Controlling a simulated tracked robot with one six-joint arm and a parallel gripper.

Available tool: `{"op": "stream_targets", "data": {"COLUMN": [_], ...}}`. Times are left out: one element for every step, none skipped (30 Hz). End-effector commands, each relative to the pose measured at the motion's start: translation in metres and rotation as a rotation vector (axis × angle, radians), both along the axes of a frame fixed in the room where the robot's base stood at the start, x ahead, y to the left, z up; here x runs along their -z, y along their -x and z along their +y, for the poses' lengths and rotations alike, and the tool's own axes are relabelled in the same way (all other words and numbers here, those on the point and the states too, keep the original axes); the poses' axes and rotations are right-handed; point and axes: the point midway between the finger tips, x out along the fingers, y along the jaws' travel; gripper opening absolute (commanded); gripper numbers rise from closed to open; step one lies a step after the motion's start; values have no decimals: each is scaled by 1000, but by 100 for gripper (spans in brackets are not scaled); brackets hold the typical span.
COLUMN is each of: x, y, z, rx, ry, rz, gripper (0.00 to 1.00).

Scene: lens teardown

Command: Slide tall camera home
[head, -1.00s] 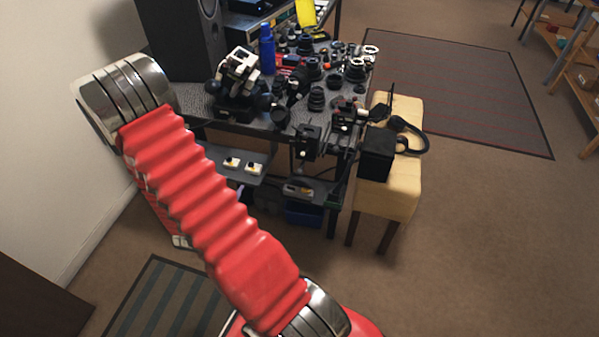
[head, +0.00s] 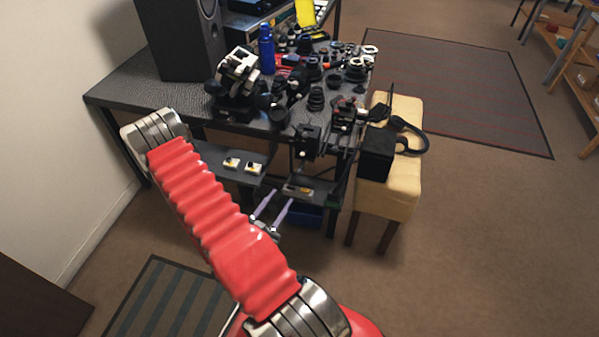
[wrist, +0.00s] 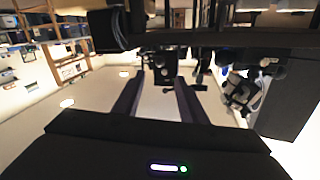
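A dark, upright camera-like body (head: 307,141) stands at the table's front edge in the head view; I take it for the tall camera, but its outline is hard to make out. In the wrist view, which looks upside down, a dark camera-like body (wrist: 161,66) shows beyond and between my fingertips. My gripper (head: 280,197) is below and left of that body in the head view, in front of the lower shelves. Its two fingers are apart with nothing between them. They also show spread in the wrist view (wrist: 160,82).
The table (head: 130,95) is crowded with lenses and a white-and-black device (head: 238,72). A lower shelf (head: 215,160) holds two small white-and-yellow items. A black box (head: 377,153) and headphones (head: 412,135) are on the yellow stool (head: 395,200) at right. The carpet in front is open.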

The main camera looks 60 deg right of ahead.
Motion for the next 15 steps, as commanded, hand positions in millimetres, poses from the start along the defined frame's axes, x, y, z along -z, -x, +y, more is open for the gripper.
{"op": "stream_targets", "data": {"x": [0,0,0,0,0,0,0,0,0,0,0,0,0,0,0], "y": [0,0,0,0,0,0,0,0,0,1,1,1,1,1,1], "z": [0,0,-1,-1,-2,-3,-4,-6,-8,-10,-12,-15,-18,-20,-24], "rx": [0,0,0,0,0,1,1,2,2,3,3,3,4,4,4], "ry": [0,-1,-1,-1,-1,-1,-2,-2,-2,-2,-2,-2,-3,-3,-2], "rz": [0,0,0,0,0,0,0,-1,-1,-1,-1,-2,-2,-2,-1], "gripper": [38,38,38,38,38,38,38,38,38,38,38,38,38,38,38]}}
